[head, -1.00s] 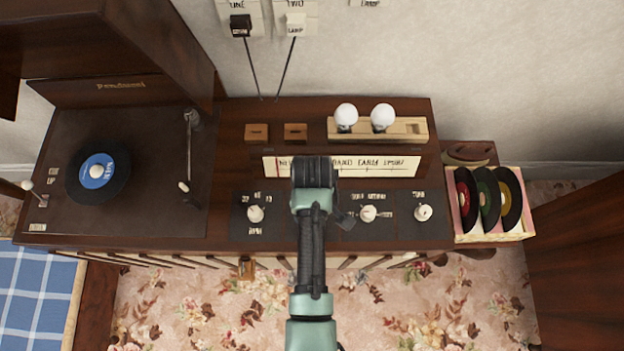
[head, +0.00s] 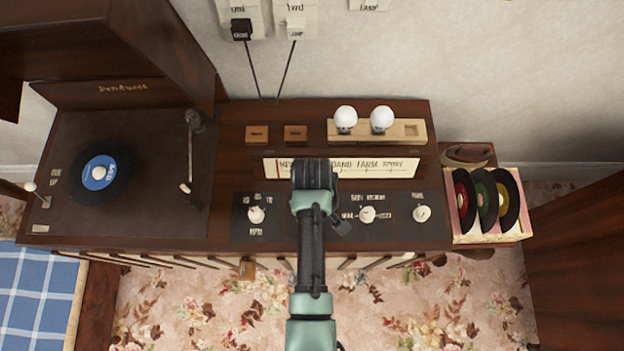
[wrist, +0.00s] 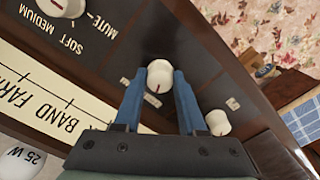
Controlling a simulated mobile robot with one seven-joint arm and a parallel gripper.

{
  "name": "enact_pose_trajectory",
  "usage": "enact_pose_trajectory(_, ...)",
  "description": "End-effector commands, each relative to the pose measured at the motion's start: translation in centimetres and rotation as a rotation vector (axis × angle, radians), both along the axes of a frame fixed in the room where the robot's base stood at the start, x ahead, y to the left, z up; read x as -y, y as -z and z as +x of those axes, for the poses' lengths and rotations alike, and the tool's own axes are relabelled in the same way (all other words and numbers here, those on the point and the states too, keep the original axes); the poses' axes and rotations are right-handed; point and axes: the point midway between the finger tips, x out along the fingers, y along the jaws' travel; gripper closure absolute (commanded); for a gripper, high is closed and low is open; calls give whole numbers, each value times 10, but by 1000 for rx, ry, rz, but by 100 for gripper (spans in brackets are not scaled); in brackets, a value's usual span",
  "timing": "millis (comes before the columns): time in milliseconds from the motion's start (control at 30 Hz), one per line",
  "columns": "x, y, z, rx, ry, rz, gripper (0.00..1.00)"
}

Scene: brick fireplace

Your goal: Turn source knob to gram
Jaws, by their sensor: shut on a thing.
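My gripper (wrist: 160,92) is shut on a white knob (wrist: 159,72) on the dark cabinet panel in the wrist view, with one blue finger on each side. A dark red pointer line shows on the knob's top. The fingers cover most of its label, so I cannot read its settings. In the head view my arm and gripper (head: 315,172) hide this knob. It sits between a left knob (head: 256,214) and a knob labelled with soft and medium (head: 367,214).
Another white knob (wrist: 218,122) stands close to the right finger. Two bulbs in a wooden holder (head: 412,131) stand behind the lettered dial strip (head: 385,166). A record (head: 100,175) lies on the turntable at left. A record box (head: 487,233) stands at right.

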Motion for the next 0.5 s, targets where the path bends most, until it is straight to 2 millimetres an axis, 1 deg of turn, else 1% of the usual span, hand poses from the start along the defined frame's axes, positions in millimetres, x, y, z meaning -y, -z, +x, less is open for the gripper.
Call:
enact_pose_trajectory(100, 0, -4, 0, -2, 86, 1, 100)
enact_pose_trajectory(500, 0, -3, -1, -2, 459, 0, 100)
